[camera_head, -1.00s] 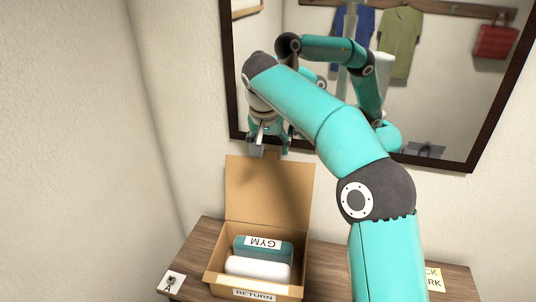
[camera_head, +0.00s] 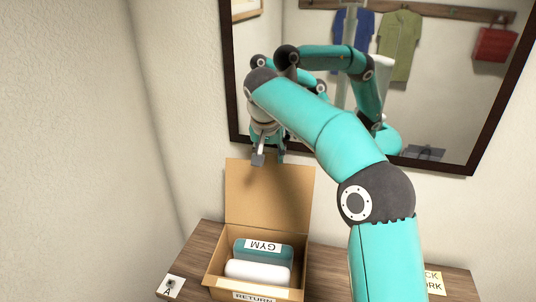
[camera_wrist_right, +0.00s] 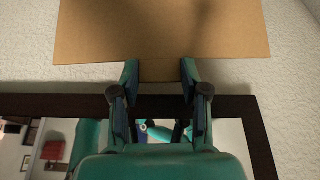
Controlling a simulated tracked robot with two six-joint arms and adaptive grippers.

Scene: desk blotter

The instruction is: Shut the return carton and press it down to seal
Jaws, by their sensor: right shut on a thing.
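The brown return carton (camera_head: 256,292) stands on the wooden shelf with its lid (camera_head: 268,195) upright at the back, against the wall side. A teal case marked GYM (camera_head: 283,252) and a white rounded item (camera_head: 257,271) lie inside. My right gripper (camera_head: 269,157) is at the lid's top edge. In the right wrist view its fingers (camera_wrist_right: 159,72) are shut on the small tab (camera_wrist_right: 160,75) of the lid (camera_wrist_right: 160,30), one finger on each side. My left gripper is not in view.
A dark-framed mirror (camera_head: 232,100) hangs on the wall close behind my right gripper and reflects my arms, hanging clothes and a red bag.

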